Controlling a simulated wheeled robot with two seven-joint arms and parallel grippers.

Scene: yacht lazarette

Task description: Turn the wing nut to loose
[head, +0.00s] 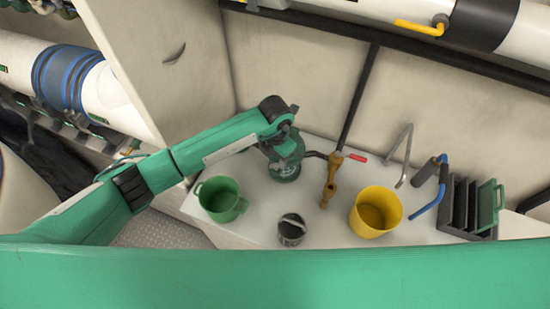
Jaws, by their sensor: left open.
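I cannot pick out the wing nut with certainty. A dark round pot (291,232) stands on the white counter, with a pale bar across its top that could be a wing-shaped part. A brass valve fitting (331,180) with a red lever stands to its upper right, at the foot of a black pipe. My left gripper (285,160) is at the end of the green arm, over the back of the counter, left of the brass fitting and above the dark pot in the picture. Its jaws are open but largely hidden by the wrist. My right gripper is not in view.
A bent metal rod (401,155), a blue-handled tool (429,202) and a dark slotted rack (462,205) stand further right. The white counter (255,228) has bare patches between them.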

